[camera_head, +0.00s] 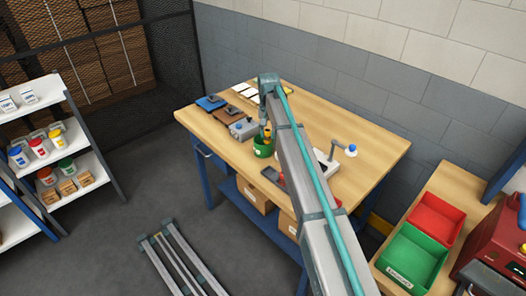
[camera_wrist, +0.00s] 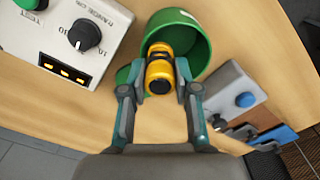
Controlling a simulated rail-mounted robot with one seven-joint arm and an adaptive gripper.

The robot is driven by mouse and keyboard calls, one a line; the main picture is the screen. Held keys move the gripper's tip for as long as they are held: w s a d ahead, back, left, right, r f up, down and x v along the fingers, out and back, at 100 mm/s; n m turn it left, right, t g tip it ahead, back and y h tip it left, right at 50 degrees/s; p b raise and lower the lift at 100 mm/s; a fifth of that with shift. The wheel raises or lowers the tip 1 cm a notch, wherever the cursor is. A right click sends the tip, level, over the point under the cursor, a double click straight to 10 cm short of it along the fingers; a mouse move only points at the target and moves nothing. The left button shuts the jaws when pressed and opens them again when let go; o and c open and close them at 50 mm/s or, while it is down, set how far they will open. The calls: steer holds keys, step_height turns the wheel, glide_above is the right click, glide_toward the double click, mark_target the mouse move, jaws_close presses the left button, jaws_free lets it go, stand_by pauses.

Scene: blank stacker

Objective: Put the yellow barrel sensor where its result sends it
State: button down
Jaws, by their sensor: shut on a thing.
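The yellow barrel sensor (camera_wrist: 158,74) with dark bands is between the fingers of my gripper (camera_wrist: 158,88), which is shut on it. In the wrist view it overlaps the opening of a green cup (camera_wrist: 192,52); I cannot tell whether it is inside the cup or above it. In the head view, the green cup (camera_head: 262,149) stands on the wooden table with a small yellow part of the sensor (camera_head: 267,131) just over it, near my gripper. My arm hides part of the table. A grey box with a blue button (camera_head: 242,129) stands beside the cup.
A white unit (camera_wrist: 75,35) with a black knob and several orange-lit windows is left of the cup in the wrist view. A red bin (camera_head: 434,219) and a labelled green bin (camera_head: 411,257) sit on the right bench. Shelves (camera_head: 65,160) with jars stand left.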

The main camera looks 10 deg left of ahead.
steer(key=shift+f, duration=0.4)
steer(key=c, duration=0.8)
jaws_free()
steer(key=shift+o, duration=0.2)
steer(key=shift+r, duration=0.15)
step_height(320, 180, up, 12)
